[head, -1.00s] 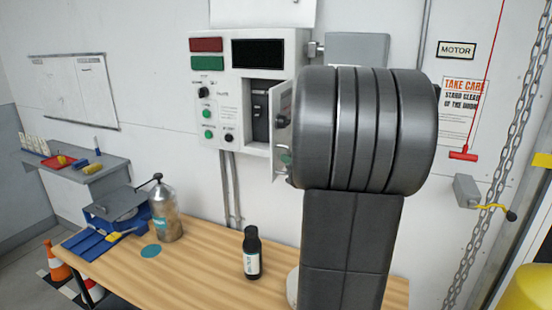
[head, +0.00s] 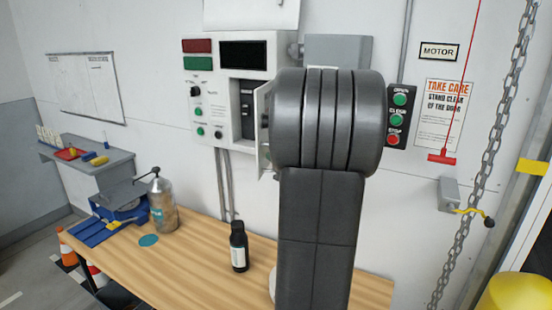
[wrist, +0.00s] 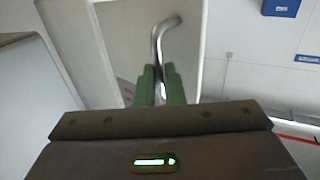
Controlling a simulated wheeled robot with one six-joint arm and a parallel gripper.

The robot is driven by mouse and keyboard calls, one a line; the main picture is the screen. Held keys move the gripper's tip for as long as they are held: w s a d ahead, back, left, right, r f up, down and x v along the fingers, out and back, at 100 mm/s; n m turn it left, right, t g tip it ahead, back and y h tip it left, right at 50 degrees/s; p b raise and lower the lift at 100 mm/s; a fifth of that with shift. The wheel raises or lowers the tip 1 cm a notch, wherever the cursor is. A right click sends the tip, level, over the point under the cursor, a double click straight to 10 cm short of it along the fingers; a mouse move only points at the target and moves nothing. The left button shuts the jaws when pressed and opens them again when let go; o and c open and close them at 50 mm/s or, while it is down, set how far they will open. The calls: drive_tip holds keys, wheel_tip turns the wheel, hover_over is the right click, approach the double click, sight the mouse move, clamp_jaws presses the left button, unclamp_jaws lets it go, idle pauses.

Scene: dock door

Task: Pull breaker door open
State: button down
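The breaker door (head: 264,130) stands swung out from the grey control cabinet (head: 212,98) in the head view, showing the dark breaker recess (head: 246,105) behind it. My arm covers the door's right part. In the wrist view, a pale panel that looks like the door (wrist: 120,45) fills the upper middle. A bent metal handle (wrist: 160,38) runs down from it between the green fingers of my gripper (wrist: 160,80). The fingers are close together on both sides of the handle and appear shut on it. In the head view my gripper is hidden behind my arm.
A wooden bench (head: 195,255) stands below, with a dark bottle (head: 238,247) and a metal canister (head: 163,206). A button panel (head: 397,115) and a hanging chain (head: 490,130) are at right. A red pull handle (head: 441,158) hangs between them.

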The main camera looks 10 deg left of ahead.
drive_tip(key=c, duration=1.7)
unclamp_jaws()
drive_tip(key=shift+w+d+r, duration=0.1)
drive_tip(key=shift+w, duration=0.2)
drive_tip(key=shift+c, duration=0.2)
drive_tip(key=shift+o, duration=1)
drive_tip(key=shift+w+f, duration=0.25)
drive_tip(key=shift+w, duration=0.2)
drive_tip(key=shift+s+r, duration=0.1)
drive_tip(key=shift+s, duration=0.25)
drive_tip(key=b+v, duration=0.3)
drive_tip(key=v, duration=1)
drive_tip(key=shift+s+d, duration=0.2)
drive_tip(key=shift+s, duration=0.05)
drive_tip(key=p+x, duration=0.3)
drive_tip(key=x, duration=1.1)
drive_tip(key=shift+s, duration=0.1)
